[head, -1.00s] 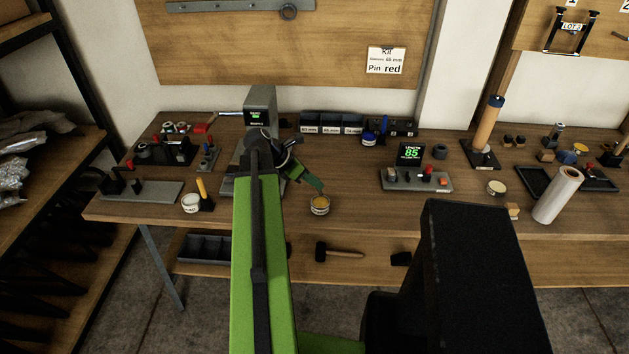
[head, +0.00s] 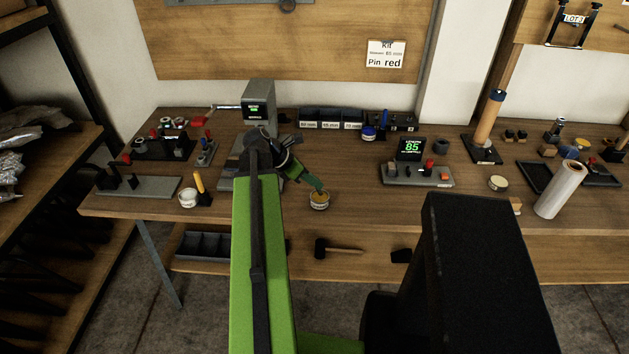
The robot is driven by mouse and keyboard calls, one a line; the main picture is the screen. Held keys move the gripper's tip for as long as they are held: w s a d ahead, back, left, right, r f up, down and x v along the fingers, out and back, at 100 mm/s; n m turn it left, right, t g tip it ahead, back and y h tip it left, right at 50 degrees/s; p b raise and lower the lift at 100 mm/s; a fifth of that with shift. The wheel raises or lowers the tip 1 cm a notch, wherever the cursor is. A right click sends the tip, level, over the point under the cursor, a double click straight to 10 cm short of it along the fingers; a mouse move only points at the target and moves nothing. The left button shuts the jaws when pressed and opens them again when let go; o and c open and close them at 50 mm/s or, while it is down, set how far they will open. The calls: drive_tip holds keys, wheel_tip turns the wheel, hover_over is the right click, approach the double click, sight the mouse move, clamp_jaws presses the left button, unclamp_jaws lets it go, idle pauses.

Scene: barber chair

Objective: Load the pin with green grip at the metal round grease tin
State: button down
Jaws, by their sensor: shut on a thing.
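The round metal grease tin (head: 319,203) stands open on the workbench, with yellowish grease inside. My gripper (head: 297,173) is just left of and above the tin. It is shut on the pin with green grip (head: 313,182), which slants down to the right. The pin's lower end overlaps the tin's opening in the picture; I cannot tell if it touches the grease. My arm hides part of the bench behind it, and the fingertips are small and partly covered.
A white tin (head: 188,198) and a yellow-handled tool (head: 200,186) stand at left. A gauge with an "85" display (head: 410,149) stands at right. A grey machine (head: 258,105) is behind my arm. The bench right of the grease tin is clear.

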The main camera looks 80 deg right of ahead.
drive_tip(key=shift+f+b, duration=0.55)
idle(1.2)
wheel_tip(320, 180, up, 7)
drive_tip(key=p, duration=0.7)
drive_tip(key=shift+r, duration=0.1)
